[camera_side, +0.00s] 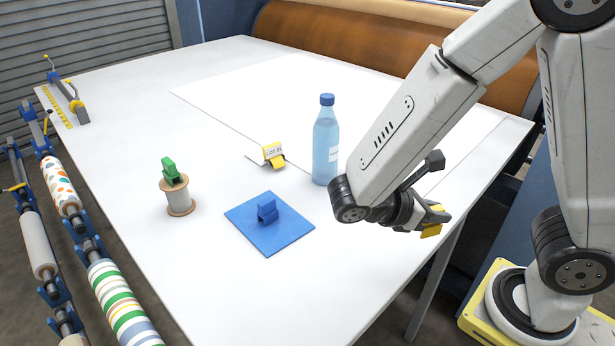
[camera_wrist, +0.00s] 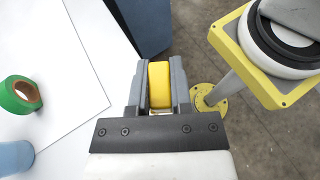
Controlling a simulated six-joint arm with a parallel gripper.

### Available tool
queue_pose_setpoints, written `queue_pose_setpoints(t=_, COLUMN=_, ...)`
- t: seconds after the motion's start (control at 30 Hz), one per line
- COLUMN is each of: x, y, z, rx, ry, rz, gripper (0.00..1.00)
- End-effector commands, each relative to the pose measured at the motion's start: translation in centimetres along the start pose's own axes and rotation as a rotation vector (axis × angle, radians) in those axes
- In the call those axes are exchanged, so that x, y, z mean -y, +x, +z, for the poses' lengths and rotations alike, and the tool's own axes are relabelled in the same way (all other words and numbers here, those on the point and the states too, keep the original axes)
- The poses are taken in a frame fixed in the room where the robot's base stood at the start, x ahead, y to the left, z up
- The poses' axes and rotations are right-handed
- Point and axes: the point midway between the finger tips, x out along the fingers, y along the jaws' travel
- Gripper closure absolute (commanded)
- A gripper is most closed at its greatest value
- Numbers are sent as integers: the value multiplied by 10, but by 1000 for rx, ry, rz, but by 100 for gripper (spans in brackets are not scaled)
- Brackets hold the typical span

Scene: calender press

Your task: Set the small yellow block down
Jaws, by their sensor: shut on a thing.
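My gripper (camera_side: 437,216) is shut on the small yellow block (camera_side: 431,231), at the right side of the white table (camera_side: 200,262). In the wrist view the yellow block (camera_wrist: 159,84) sits between the two grey fingers of my gripper (camera_wrist: 160,88). The block is held up in the air. In the wrist view it appears near or past the table's edge, with floor showing beside it; its height above the table is hard to tell.
A blue bottle (camera_side: 326,142) stands left of my arm. A blue mat (camera_side: 243,213) bears a blue block (camera_side: 267,213). A green block (camera_side: 169,171) tops a spool (camera_side: 179,196). Green tape (camera_wrist: 20,95) shows in the wrist view. The front table area is clear.

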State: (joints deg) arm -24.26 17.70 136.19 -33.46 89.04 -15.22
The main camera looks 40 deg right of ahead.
Motion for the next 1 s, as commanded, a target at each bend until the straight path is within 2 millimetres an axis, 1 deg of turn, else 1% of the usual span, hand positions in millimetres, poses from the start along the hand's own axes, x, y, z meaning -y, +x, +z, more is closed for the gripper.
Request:
queue_pose_setpoints(t=0.1, x=15, y=-4, z=-12, rx=1, ry=48, rz=-120, gripper=100)
queue_pose_setpoints(t=0.27, x=34, y=-12, z=-26, rx=2, ry=115, rz=-282, gripper=100)
queue_pose_setpoints(t=0.47, x=55, y=-29, z=-42, rx=0, ry=201, rz=-488, gripper=100)
queue_pose_setpoints(t=0.7, x=76, y=-55, z=-61, rx=0, ry=306, rz=-740, gripper=100)
queue_pose_setpoints(t=1.0, x=92, y=-95, z=-81, rx=0, ry=439, rz=-1061, gripper=100)
